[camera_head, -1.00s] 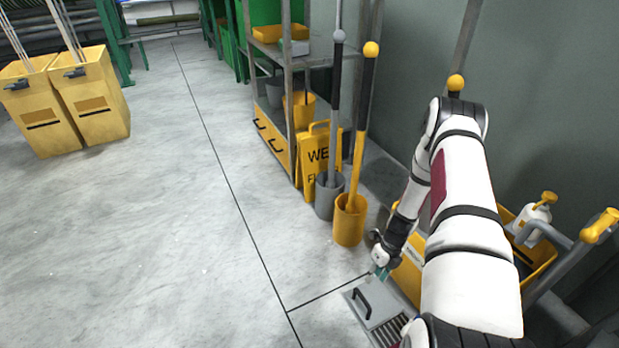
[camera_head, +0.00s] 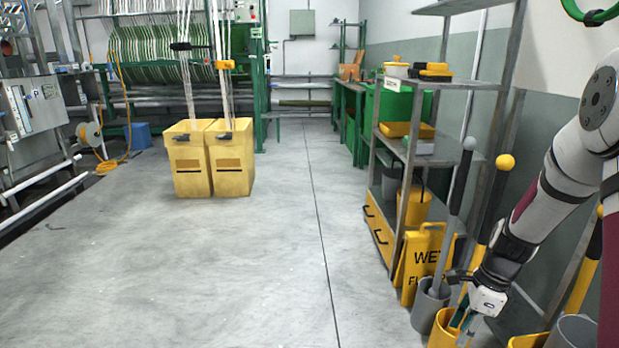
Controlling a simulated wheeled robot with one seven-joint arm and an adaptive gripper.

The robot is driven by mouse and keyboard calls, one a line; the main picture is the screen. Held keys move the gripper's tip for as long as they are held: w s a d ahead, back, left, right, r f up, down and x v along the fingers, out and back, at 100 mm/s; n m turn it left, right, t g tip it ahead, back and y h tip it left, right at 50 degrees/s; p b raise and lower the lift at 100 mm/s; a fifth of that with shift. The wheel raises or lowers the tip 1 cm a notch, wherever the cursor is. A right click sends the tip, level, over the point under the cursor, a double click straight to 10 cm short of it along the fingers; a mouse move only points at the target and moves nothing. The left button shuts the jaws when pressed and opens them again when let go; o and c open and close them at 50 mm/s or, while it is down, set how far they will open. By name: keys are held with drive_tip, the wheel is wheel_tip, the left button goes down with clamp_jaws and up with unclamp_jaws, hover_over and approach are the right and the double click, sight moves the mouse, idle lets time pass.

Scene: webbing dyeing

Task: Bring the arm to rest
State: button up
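My gripper (camera_head: 467,325) is at the lower right of the head view, at the end of my white and grey arm, which reaches down from the right edge. It points downward in front of the yellow bucket (camera_head: 440,336) and near the grey bucket (camera_head: 428,308). In the picture its fingers overlap the yellow bucket; I cannot tell whether they touch it. The fingers are small and partly hidden, so their opening is unclear. I see nothing clearly held.
A yellow wet-floor sign (camera_head: 425,262) and a metal shelf (camera_head: 455,85) stand close beside the arm. Two yellow bins (camera_head: 212,165) with webbing stand further left. The grey floor (camera_head: 270,270) in the middle is clear.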

drive_tip(key=s+a+r+n, duration=0.6)
drive_tip(key=r, duration=0.4)
drive_tip(key=s+a+r+n, duration=0.5)
drive_tip(key=r, duration=0.4)
drive_tip(key=s+a+r+n+h, duration=0.1)
drive_tip(key=s+a+r+n, duration=0.2)
drive_tip(key=s+n, duration=0.5)
drive_tip(key=s+a+r+n+h, duration=0.1)
drive_tip(key=s+a+r+n, duration=0.15)
drive_tip(key=s, duration=0.95)
wheel_tip(320, 180, up, 37)
drive_tip(key=n+t+p, duration=0.1)
drive_tip(key=t+p, duration=0.3)
drive_tip(key=p, duration=3.1)
drive_tip(key=shift+s+d+r+p, duration=0.2)
drive_tip(key=shift+s+d+p, duration=0.1)
drive_tip(key=shift+s+d, duration=0.1)
drive_tip(key=shift+f, duration=0.1)
